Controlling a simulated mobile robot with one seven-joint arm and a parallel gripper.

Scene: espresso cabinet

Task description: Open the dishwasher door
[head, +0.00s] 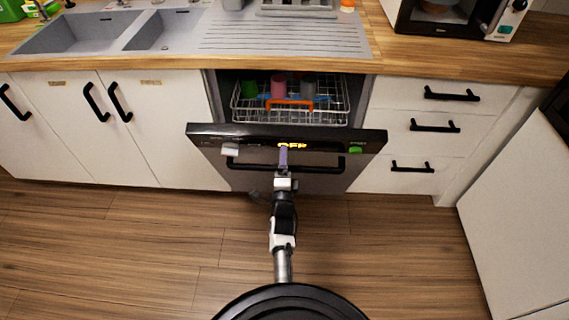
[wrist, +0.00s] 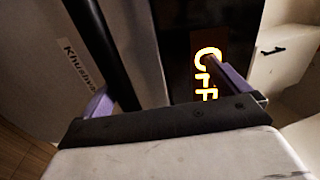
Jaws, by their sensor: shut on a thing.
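The dishwasher door (head: 305,178) is tilted partly open, its top edge leaning out from the counter. Its black control strip shows lit "OFF" letters, and the lit panel also shows in the wrist view (wrist: 207,75). The black bar handle (head: 325,168) runs across the door below the strip. My gripper (head: 283,158) is at the middle of the handle, shut on it. In the wrist view the handle (wrist: 98,40) runs between the two purple fingers, nearer the left one. The exact contact is partly hidden.
A wire rack (head: 340,107) with several cups stands inside the dishwasher. White drawers (head: 405,140) are on the right and white cupboards (head: 150,145) on the left. A white unit (head: 515,200) stands at the far right. The wooden floor (head: 130,250) in front is clear.

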